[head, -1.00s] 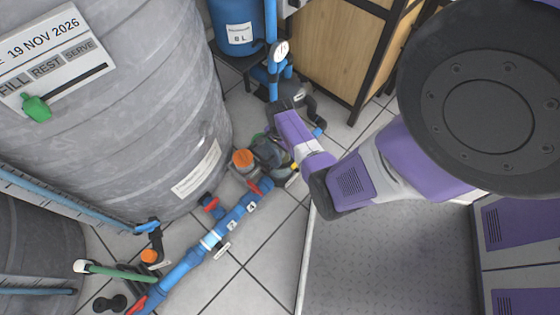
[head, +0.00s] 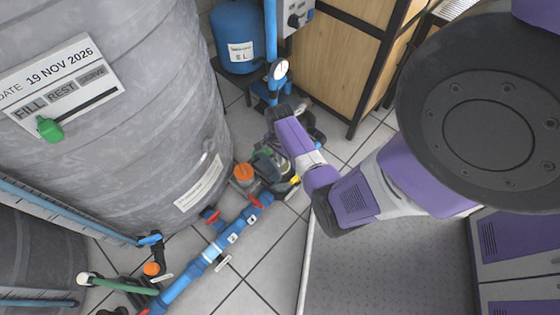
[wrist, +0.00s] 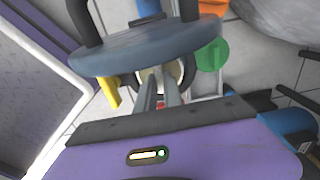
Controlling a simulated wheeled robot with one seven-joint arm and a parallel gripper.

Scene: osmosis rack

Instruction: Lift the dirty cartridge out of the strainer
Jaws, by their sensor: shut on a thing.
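My gripper (wrist: 158,92) shows in the wrist view with its two grey fingers close together, shut on a pale yellowish round piece (wrist: 170,74) that looks like the dirty cartridge. Most of that piece is hidden by the fingers and a grey-blue rounded part in front. In the head view my purple wrist hangs over the pipe fittings beside the grey tank, and the fingertips are hard to make out. The strainer's body cannot be clearly told among these dark fittings (head: 267,168). Whether the cartridge is inside or clear of it I cannot tell.
An orange cap (head: 243,173) stands just left of the fittings. A blue pipe with red-handled valves (head: 232,238) runs along the floor. The large grey tank (head: 120,130) is close on the left. A wooden cabinet (head: 335,60) and blue vessel (head: 238,35) stand behind.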

